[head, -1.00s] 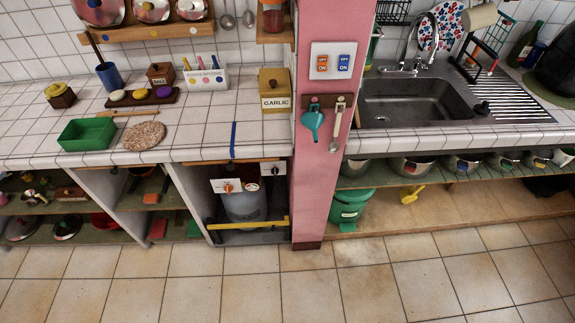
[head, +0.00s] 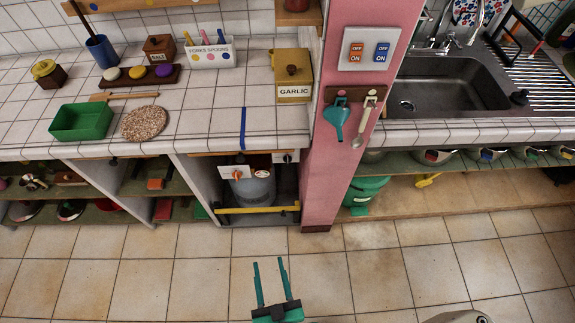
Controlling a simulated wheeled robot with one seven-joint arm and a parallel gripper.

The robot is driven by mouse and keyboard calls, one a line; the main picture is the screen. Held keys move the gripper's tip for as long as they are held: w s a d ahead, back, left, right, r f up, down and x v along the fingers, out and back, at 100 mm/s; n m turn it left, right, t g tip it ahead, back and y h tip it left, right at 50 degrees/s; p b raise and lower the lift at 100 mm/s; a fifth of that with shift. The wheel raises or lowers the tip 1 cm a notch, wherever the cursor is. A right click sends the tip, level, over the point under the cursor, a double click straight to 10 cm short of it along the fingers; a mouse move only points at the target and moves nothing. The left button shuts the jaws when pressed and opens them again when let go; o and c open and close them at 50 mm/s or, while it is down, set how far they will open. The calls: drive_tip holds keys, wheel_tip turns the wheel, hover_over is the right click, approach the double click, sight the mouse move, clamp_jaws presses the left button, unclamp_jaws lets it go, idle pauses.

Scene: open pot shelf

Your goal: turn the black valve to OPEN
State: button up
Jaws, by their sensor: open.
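The black valve (head: 287,158) is a small dark knob on a white plate under the counter edge, at the right of the open bay left of the pink pillar. Its exact handle angle and any lettering are too small to read. An orange valve (head: 237,174) sits on another white plate to its left. My gripper (head: 269,262) shows at the bottom middle of the head view, with two teal fingers spread apart and nothing between them. It is over the floor, well short of the black valve and apart from it.
A grey gas cylinder (head: 255,190) stands in the bay behind a yellow bar (head: 258,208). The pink pillar (head: 330,185) rises just right of the black valve. The counter (head: 210,110) overhangs the bay. The tiled floor (head: 160,270) in front is clear.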

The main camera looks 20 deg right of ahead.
drive_tip(key=w+d+f+h, duration=0.1)
drive_tip(key=w+d+f, duration=0.15)
drive_tip(key=w, duration=0.25)
drive_tip(key=w+d+f+m, duration=0.1)
drive_tip(key=w+d+f, duration=0.15)
drive_tip(key=w, duration=0.25)
drive_tip(key=w+d+f+h, duration=0.1)
drive_tip(key=w+f, duration=0.3)
drive_tip(key=m+t+h, duration=0.1)
drive_tip(key=h, duration=0.1)
approach(288, 165)
drive_tip(key=shift+y, duration=0.3)
drive_tip(key=x, duration=0.9)
drive_tip(key=shift+w+d+r, duration=0.1)
drive_tip(key=shift+d, duration=0.05)
drive_tip(key=c, duration=1.1)
